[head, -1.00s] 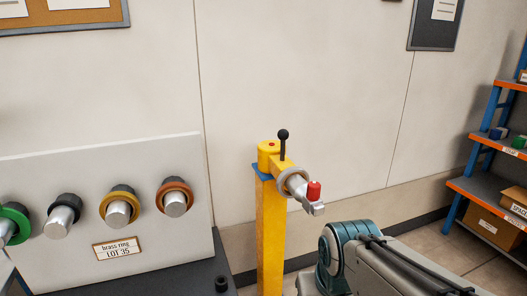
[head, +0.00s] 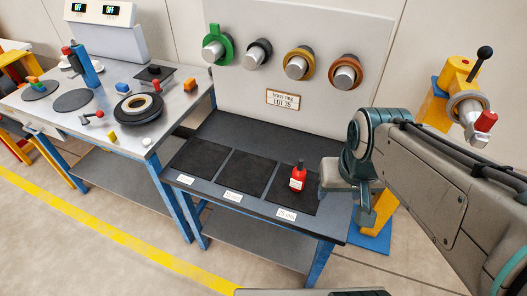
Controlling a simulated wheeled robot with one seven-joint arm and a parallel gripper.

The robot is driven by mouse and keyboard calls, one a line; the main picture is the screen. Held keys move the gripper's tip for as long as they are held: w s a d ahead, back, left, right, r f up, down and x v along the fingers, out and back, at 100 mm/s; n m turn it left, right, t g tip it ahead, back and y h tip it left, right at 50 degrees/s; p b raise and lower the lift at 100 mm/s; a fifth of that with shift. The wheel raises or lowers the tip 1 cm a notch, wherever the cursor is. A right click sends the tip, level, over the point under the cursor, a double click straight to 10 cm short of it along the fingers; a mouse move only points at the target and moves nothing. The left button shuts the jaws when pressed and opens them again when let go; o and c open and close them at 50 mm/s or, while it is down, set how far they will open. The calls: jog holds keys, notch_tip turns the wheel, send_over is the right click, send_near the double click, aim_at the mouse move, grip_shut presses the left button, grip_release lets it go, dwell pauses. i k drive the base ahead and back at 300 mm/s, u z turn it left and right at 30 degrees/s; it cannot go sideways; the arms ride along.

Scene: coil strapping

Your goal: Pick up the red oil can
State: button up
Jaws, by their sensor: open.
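The red oil can (head: 298,178) stands upright on the right-hand black mat of the dark bench in the head view. It has a dark top and a pale label. My gripper (head: 362,212) hangs at the end of my arm, just right of the can and apart from it. It is open with nothing seen in it. Its fingers are small and partly hidden, so their exact spread is hard to see.
The dark bench (head: 213,188) has two other, empty mats. A panel (head: 300,45) with ringed pegs rises behind it. A yellow post (head: 436,108) stands right, behind my arm. A cluttered metal worktable (head: 125,135) stands left. The floor in front is clear.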

aim_at(298, 180)
jog(key=u, duration=1.45)
jog(key=k, duration=0.7)
jog(key=z, duration=0.95)
jog(key=i, duration=0.5)
